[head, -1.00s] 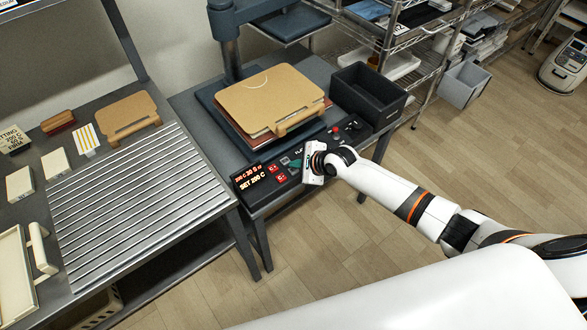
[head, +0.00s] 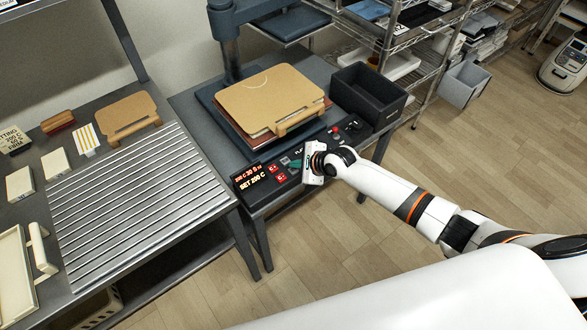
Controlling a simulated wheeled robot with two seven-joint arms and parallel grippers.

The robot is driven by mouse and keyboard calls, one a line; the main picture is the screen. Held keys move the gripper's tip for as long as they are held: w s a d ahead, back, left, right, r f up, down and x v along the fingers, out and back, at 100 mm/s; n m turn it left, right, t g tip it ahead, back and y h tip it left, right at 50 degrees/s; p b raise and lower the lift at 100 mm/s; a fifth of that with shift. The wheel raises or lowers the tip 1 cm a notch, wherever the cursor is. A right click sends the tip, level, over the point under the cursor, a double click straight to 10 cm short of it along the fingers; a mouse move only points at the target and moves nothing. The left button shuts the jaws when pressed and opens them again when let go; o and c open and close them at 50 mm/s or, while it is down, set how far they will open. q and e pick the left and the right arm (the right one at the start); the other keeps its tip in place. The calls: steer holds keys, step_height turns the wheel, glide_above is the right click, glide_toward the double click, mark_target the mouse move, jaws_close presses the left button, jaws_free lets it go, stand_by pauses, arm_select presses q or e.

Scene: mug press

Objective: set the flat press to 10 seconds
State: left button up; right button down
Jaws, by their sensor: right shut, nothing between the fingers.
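The flat press (head: 222,103) stands on a dark table, with a tan board (head: 268,98) over darker sheets on its bed. Its black control panel (head: 241,185) runs along the table's front edge. The display (head: 255,179) shows a top line that seems to read 200 C 30 S and a lower line SET 200 C. Red buttons (head: 281,177) sit right of the display. My right gripper (head: 305,176) is shut and empty, low over the panel just right of the red buttons, hiding part of it. I cannot tell whether it touches a button. My left gripper is not in view.
A black bin (head: 368,97) stands right of the press. Red and dark knobs (head: 344,130) sit on the panel's right part. The left bench holds a ribbed grey mat (head: 140,205), a tan board (head: 128,117) and several small blocks. A wire shelf (head: 395,40) stands behind.

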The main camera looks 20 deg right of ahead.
steer(key=shift+f, duration=0.35)
steer(key=shift+f, duration=0.45)
stand_by(0.8)
steer(key=shift+r+p, duration=0.9)
steer(key=shift+p, duration=0.05)
step_height(320, 180, up, 5)
steer(key=p, duration=0.5)
steer(key=shift+p, duration=0.35)
steer(key=shift+s+f, duration=0.1)
stand_by(1.2)
